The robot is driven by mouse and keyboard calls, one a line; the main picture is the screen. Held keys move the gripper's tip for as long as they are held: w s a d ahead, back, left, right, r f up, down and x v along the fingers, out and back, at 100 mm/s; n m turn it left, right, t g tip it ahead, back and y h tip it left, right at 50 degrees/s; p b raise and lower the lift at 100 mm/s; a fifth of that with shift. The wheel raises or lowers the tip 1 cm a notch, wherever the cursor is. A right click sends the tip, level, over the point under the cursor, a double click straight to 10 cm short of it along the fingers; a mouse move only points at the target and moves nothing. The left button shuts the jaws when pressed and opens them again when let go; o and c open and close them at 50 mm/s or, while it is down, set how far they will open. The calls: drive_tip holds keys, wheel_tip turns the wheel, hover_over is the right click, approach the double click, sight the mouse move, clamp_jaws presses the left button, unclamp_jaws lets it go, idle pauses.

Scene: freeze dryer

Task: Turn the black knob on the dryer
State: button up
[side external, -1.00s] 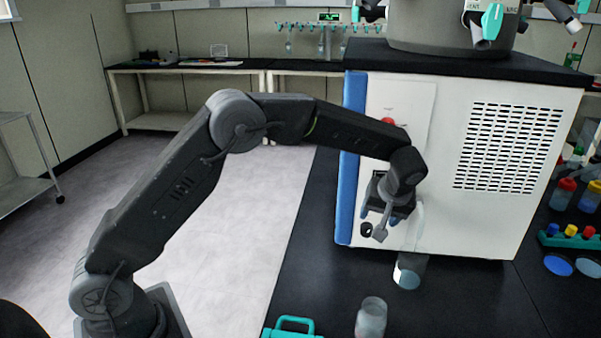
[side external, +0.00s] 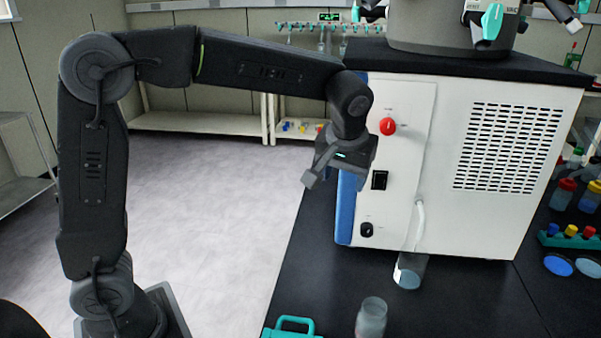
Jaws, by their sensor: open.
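The white dryer (side external: 457,205) with a blue front edge stands on the black bench. Its side panel carries a red knob (side external: 388,126) at the top, a black rocker switch (side external: 379,180) in the middle, and the small black knob (side external: 366,230) near the bottom. The black knob is in plain view with nothing touching it. My gripper (side external: 328,183) is open and empty, up and to the left of the black knob, in front of the dryer's blue edge. The fingers are seen partly from the side.
A clear tube runs from the panel into a glass beaker (side external: 410,271) on the bench, right of the black knob. Another clear container (side external: 371,318) and a teal-handled item (side external: 292,328) stand nearer the camera. Bench surface left of the beaker is clear.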

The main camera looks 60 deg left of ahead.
drive_tip(key=s+a+r+m+t+h, duration=0.1)
drive_tip(key=s+r+m, duration=0.1)
drive_tip(key=s, duration=0.7)
drive_tip(key=shift+a+r, duration=0.15)
drive_tip(key=shift+r, duration=0.15)
